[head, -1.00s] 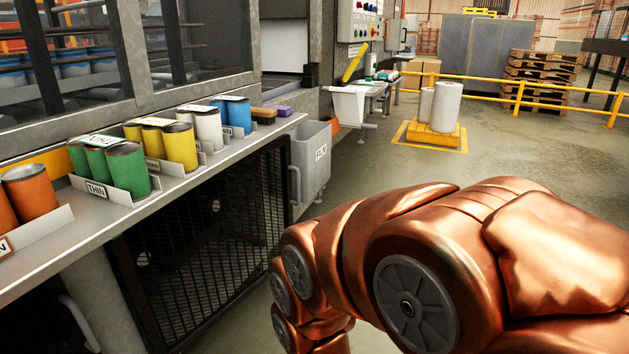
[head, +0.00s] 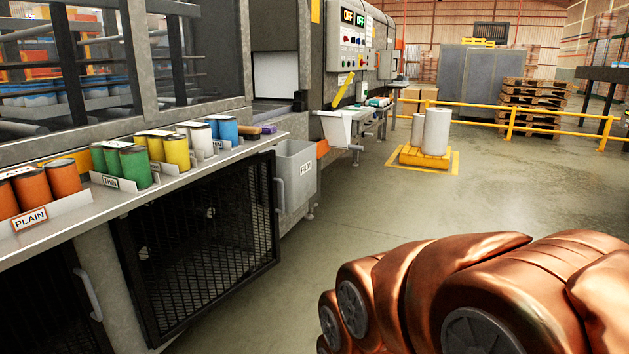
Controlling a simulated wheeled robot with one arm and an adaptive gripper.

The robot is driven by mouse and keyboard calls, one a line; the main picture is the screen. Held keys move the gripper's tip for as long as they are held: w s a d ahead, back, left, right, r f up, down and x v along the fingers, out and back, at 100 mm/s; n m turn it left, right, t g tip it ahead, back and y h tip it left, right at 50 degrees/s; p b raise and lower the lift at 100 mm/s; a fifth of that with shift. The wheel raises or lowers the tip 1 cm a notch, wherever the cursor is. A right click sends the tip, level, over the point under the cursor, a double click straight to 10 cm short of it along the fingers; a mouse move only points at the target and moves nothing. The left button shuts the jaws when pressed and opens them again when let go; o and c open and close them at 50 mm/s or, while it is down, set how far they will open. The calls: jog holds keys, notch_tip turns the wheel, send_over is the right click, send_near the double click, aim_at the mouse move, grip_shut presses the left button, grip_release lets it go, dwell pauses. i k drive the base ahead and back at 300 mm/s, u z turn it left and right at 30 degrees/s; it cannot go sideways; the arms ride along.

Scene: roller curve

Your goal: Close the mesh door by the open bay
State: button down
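A black-framed mesh door (head: 205,250) is low under the counter at left, with a grey handle (head: 280,196) at its right edge. That edge appears to stand out over the floor in front of the grey bin, but I cannot tell exactly how far the door is ajar. The bay behind it shows only dimly through the mesh. Part of a second dark opening or door with a pale handle (head: 88,295) shows at the lower left. My copper arm fills the lower right, apart from the mesh door in the picture. My gripper's fingers are out of view.
Orange, green, yellow, white and blue cans stand in labelled holders on the counter (head: 190,185). A grey bin (head: 297,178) stands past the door. A yellow platform (head: 423,158) with white rolls and a yellow railing (head: 480,121) are farther back. The floor (head: 330,240) between door and arm is clear.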

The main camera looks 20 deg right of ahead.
aim_at(121, 225)
jog(key=z, duration=0.55)
jog(key=i, duration=1.2)
jog(key=u, duration=0.4)
